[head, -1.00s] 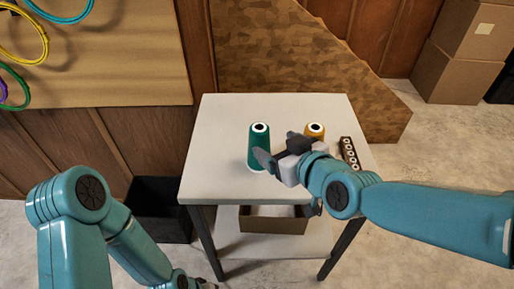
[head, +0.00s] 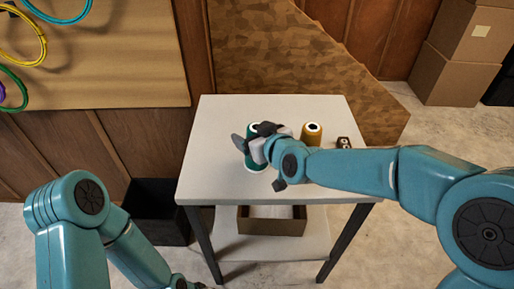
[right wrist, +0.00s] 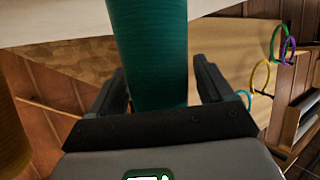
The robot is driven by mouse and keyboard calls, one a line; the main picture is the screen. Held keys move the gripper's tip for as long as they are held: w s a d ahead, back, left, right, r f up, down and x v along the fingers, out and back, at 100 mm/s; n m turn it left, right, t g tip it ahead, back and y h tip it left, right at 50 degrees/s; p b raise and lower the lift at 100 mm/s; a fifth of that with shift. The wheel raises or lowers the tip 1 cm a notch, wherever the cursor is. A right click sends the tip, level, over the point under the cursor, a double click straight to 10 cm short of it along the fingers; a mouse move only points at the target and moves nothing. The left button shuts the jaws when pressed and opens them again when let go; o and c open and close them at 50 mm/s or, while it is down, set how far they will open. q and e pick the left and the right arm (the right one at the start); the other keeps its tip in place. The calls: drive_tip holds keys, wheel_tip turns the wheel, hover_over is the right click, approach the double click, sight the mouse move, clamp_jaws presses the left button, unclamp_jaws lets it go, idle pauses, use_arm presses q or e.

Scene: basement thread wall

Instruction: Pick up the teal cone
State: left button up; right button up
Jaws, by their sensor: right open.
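The teal cone (head: 250,163) stands upright on the white table (head: 210,160), partly hidden behind my right gripper (head: 251,145) in the head view.
An orange cone (head: 312,134) stands to the right on the table, close to my right arm. A dark strip with round white tops (head: 344,143) is partly hidden behind the arm. An open cardboard box (head: 271,226) sits on the lower shelf. A black bin (head: 157,225) stands left of the table.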

drive_tip(key=c, duration=1)
drive_tip(key=shift+c, duration=0.6)
drive_tip(key=shift+r, duration=0.15)
